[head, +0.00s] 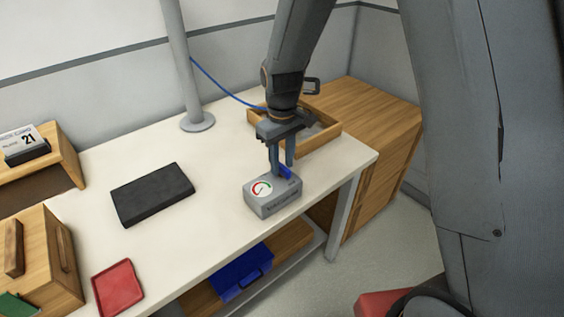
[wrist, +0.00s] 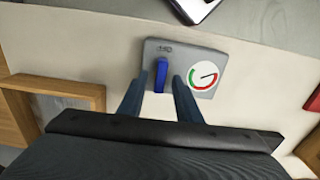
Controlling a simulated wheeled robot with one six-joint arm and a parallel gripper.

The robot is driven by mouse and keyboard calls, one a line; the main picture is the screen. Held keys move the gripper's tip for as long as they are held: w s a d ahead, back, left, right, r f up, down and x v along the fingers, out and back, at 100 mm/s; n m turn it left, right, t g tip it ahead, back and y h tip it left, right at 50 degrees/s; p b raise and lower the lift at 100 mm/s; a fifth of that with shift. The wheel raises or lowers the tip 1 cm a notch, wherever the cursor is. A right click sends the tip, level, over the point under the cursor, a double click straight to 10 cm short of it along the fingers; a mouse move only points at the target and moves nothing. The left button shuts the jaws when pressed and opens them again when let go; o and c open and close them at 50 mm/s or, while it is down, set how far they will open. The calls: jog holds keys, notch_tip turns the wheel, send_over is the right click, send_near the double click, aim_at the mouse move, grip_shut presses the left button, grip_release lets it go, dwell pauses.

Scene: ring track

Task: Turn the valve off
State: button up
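The valve is a small grey box (head: 273,202) near the table's right end, with a blue lever handle (head: 286,172) and a round white gauge (head: 261,188) on top. In the wrist view the blue handle (wrist: 160,75) points along the picture's vertical, beside the gauge (wrist: 203,76) with its green and red arc. My gripper (head: 282,168) points down over the box. In the wrist view its two fingers (wrist: 161,85) are apart, one on each side of the handle. I see gaps beside the handle, so it does not look gripped. The fingers partly hide the box.
A wooden tray (head: 328,138) lies behind the valve, with a wooden cabinet (head: 378,110) at the right. A black flat case (head: 152,194) and a red tray (head: 118,287) lie to the left. A grey post (head: 178,70) rises behind. The white tabletop (head: 215,215) is clear left of the valve.

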aim_at(282, 166)
notch_tip(282, 166, up, 8)
jog(key=shift+f+b, duration=0.2)
jog(key=shift+b, duration=0.75)
jog(key=s+d+f+m+t, duration=0.1)
jog(key=s+d+m, duration=0.6)
jog(key=s+d, duration=0.7)
jog(key=shift+s+f+b, duration=0.35)
jog(key=shift+s+f, duration=0.2)
jog(key=shift+f, duration=0.1)
